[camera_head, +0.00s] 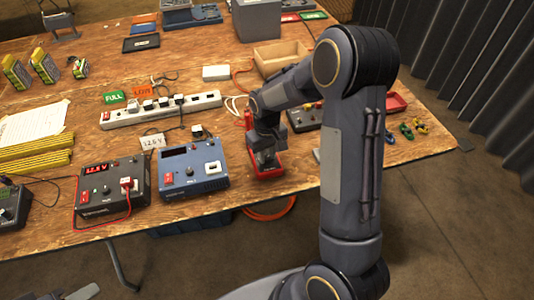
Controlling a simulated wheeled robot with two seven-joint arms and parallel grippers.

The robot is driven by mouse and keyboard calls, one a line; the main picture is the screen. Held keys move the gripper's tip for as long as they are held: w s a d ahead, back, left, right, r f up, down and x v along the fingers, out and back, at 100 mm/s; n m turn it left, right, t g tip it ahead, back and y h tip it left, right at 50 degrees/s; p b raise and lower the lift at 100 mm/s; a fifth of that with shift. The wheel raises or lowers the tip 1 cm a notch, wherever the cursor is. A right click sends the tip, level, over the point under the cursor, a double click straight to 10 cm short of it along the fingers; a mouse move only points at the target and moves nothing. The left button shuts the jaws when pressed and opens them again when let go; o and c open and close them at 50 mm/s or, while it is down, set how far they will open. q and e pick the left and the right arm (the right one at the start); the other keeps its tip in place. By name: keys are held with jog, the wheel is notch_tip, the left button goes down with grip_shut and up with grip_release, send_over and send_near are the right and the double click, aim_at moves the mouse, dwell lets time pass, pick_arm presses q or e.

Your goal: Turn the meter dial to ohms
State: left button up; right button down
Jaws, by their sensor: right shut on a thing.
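The meter looks to be the small red-edged box (266,175) on the bench near its front edge, right of the blue charger. My right arm reaches over from the right, and my right gripper (267,158) points down onto the meter's top. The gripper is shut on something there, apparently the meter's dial. The gripper covers the dial and most of the meter's face, so the dial's setting cannot be read.
A blue charger (190,183) stands close left of the meter, with a dark charger (100,200) beyond it. A white power strip (160,112) lies behind them. A wooden tray (281,57) and a dark device (304,118) lie behind and right. Orange cable (270,213) hangs below the bench edge.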

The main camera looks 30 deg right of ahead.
aim_at(267, 158)
jog(key=c, duration=1.2)
grip_release()
jog(key=shift+r, duration=0.1)
notch_tip(267, 158, up, 8)
jog(key=shift+f, duration=0.2)
jog(key=shift+s+r, duration=0.1)
jog(key=s+a+r+m+t+y, duration=0.1)
jog(key=s+a+r+t+y, duration=0.2)
jog(key=s+r, duration=0.75)
jog(key=s+a+t, duration=0.1)
jog(key=s, duration=0.3)
jog(key=s+a+p, duration=0.1)
jog(key=s+a, duration=0.1)
jog(key=s, duration=0.2)
jog(key=s+a+t, duration=0.1)
jog(key=s, duration=0.3)
jog(key=shift+s+a+f+m+t+y, duration=0.25)
jog(key=shift+a+m+t+y, duration=0.05)
jog(key=shift+m+y, duration=0.1)
